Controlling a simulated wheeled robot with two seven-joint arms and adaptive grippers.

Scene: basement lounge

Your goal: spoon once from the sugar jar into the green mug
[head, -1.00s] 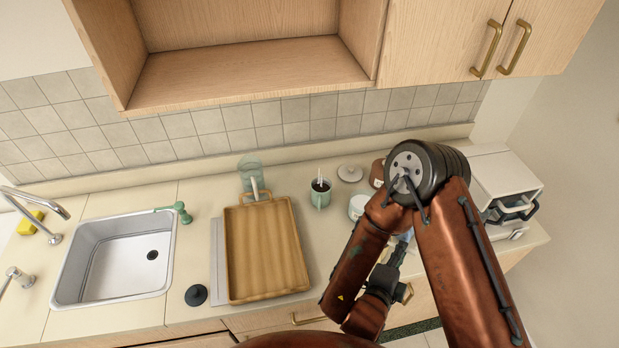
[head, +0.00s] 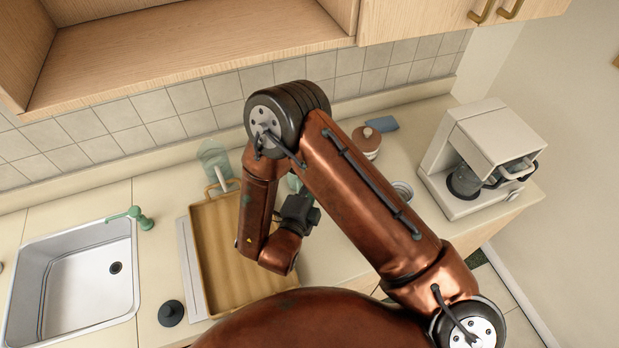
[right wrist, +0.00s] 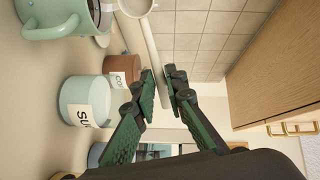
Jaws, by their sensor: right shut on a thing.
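My right gripper (right wrist: 161,88) shows dark green fingers in the right wrist view, closed on a pale spoon (right wrist: 138,8). Its rounded bowl is at the top edge and its handle runs down between the fingers. The sugar jar (right wrist: 72,100), pale with a partly visible "SU" label, stands left of the fingers, apart from them. The green mug (right wrist: 55,20) is at the upper left, cut by the frame. In the head view only a sliver of the mug (head: 293,183) shows behind my right arm, which hides the sugar jar and fingertips. My left gripper is out of view.
A brown jar (head: 366,141) stands near the wall with a blue cloth-like item (head: 382,124) beside it. A coffee machine (head: 485,150) is at the right. A wooden tray (head: 205,240) and the sink (head: 85,270) lie left. A small grey round dish (head: 402,190) sits right of my arm.

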